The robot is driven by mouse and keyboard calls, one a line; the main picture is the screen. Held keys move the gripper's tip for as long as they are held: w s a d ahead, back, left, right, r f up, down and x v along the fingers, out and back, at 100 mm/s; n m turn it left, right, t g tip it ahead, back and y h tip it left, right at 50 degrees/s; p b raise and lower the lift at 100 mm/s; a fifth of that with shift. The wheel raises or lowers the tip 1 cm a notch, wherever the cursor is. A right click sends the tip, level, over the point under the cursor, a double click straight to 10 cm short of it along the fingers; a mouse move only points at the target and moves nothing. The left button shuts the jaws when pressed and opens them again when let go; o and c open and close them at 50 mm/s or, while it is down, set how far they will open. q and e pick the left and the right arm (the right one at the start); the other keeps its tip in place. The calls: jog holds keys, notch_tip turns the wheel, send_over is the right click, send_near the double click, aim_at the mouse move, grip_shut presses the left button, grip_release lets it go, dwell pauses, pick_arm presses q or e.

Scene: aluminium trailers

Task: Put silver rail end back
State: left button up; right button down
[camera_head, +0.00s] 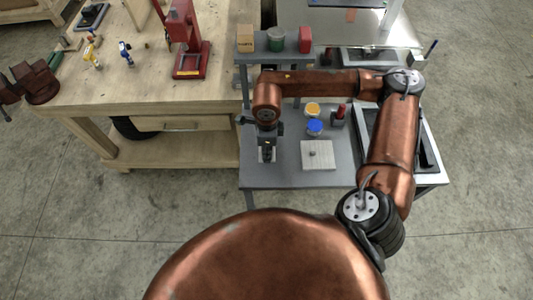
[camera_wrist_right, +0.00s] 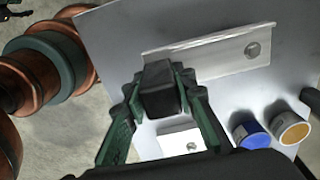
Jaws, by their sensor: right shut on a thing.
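The silver rail end (camera_wrist_right: 225,52) is a bright metal strip with a round hole near its right end. In the head view my right gripper (camera_head: 267,146) points down over the left part of the grey table (camera_head: 285,178), with a small pale part of the rail end (camera_head: 265,156) showing there. I cannot tell whether the rail end touches the table. My left gripper is not in view.
On the grey table are a white square plate (camera_head: 318,156), a blue-lidded jar (camera_head: 315,127), a yellow-lidded jar (camera_head: 312,109) and a red-topped item (camera_head: 340,114). A raised shelf (camera_head: 262,55) stands behind. A wooden workbench (camera_head: 140,85) adjoins on the left.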

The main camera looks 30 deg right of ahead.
notch_tip(320, 180, down, 2)
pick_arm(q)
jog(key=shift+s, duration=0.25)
pick_arm(e)
jog(key=shift+a, duration=0.1)
jog(key=c, duration=1.6)
grip_release()
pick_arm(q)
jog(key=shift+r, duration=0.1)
pick_arm(e)
notch_tip(320, 180, up, 12)
jog(key=shift+r, duration=0.1)
